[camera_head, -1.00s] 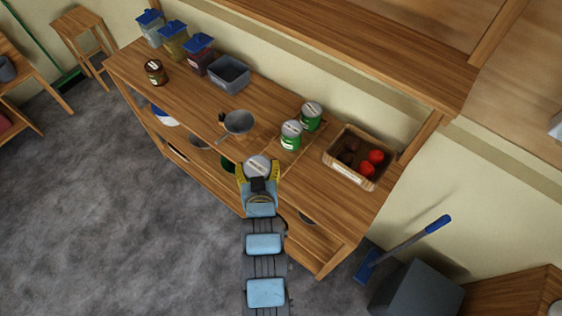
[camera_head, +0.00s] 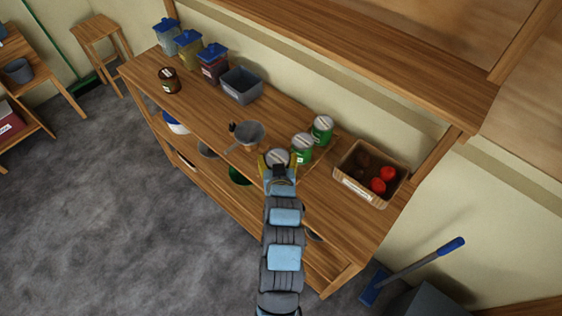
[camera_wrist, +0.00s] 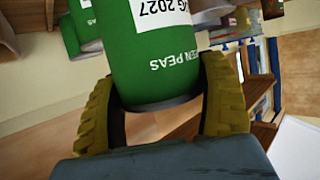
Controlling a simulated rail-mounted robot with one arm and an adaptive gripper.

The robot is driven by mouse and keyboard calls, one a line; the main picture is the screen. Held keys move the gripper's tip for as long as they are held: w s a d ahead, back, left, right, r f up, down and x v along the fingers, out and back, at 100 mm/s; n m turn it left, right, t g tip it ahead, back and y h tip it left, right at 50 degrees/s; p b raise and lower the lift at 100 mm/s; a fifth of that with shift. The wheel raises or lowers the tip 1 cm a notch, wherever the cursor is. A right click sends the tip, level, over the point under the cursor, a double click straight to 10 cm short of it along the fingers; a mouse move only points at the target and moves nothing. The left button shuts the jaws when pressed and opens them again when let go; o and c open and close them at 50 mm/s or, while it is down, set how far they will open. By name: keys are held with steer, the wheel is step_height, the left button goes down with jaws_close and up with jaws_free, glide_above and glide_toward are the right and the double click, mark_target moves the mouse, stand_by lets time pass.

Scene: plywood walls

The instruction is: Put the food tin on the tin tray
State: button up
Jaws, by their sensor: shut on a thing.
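My gripper (camera_head: 278,168) is shut on a green food tin with a pale lid (camera_head: 278,157), above the front part of the wooden counter. In the wrist view the tin (camera_wrist: 155,65) sits between the yellow finger pads, its "GREEN PEAS" label upside down in the picture. Two more green tins, one nearer (camera_head: 302,150) and one farther (camera_head: 322,130), stand just right of my gripper. A thin wooden tray edge (camera_head: 318,157) seems to show by them, but it blends with the counter. I cannot tell whether the held tin touches anything below.
A funnel-like grey vessel (camera_head: 249,134) stands left of the held tin. A basket (camera_head: 357,190) with red and dark produce is to the right. A grey bin (camera_head: 241,87), blue-lidded jars (camera_head: 213,62) and a brown jar (camera_head: 169,80) are farther left. An upper shelf (camera_head: 350,48) overhangs the back.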

steer(key=shift+w+d+f, duration=0.25)
steer(key=shift+w+f, duration=0.55)
steer(key=shift+f, duration=0.15)
steer(key=shift+w+d+f, duration=0.25)
steer(key=shift+w+f, duration=0.55)
steer(key=shift+f, duration=0.1)
steer(key=shift+w+f+p, duration=0.15)
steer(key=shift+f+p, duration=0.25)
steer(key=shift+f, duration=1.25)
steer(key=shift+f, duration=0.15)
steer(key=o, duration=1.2)
